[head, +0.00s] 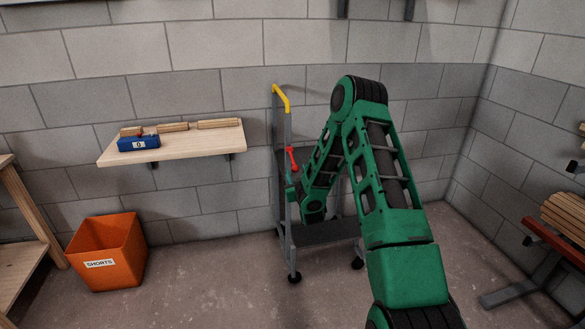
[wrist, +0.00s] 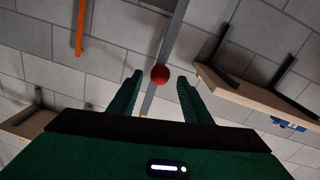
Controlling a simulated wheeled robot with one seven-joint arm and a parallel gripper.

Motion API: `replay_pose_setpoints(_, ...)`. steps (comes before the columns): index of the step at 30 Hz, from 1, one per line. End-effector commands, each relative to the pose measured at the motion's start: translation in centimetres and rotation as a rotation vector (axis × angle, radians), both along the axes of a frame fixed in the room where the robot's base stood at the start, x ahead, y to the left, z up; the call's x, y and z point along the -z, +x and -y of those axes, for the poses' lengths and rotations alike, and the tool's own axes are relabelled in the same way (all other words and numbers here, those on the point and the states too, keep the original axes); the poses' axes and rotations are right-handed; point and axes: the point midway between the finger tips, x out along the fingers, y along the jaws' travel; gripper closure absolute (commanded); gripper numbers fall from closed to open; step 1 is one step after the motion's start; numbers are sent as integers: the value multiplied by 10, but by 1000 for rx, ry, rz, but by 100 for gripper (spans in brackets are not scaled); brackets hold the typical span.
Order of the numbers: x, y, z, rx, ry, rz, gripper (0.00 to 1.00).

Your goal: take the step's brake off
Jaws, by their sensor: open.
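The wheeled step (head: 288,235) stands by the back wall, a grey frame with a yellow top rail (head: 281,96) and dark treads. Its red brake lever (head: 292,158) is on the upright, standing nearly upright with a slight tilt. In the wrist view the lever's round red knob (wrist: 160,74) shows just beyond and between my fingertips. My gripper (wrist: 159,82) is open and empty, its two green fingers either side of the knob's line. In the head view my gripper (head: 292,190) is small beside the upright, just below the lever. Whether a finger touches the lever cannot be told.
A wall shelf (head: 185,142) left of the step carries wooden offcuts and a blue box (head: 139,143). An orange bin (head: 106,252) marked SHORTS stands on the floor. A rack with battens (head: 568,215) is at the right. Floor before the step is clear.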

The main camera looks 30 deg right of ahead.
Motion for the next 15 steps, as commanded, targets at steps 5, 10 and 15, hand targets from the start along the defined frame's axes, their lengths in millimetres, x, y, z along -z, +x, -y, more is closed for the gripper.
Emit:
replay_pose_setpoints(5, -2, 28, 7, -3, -3, 3, 56)
replay_pose_setpoints(10, -2, 47, 16, 0, -2, 3, 56)
replay_pose_setpoints(15, -1, 57, 18, -1, 0, 1, 56)
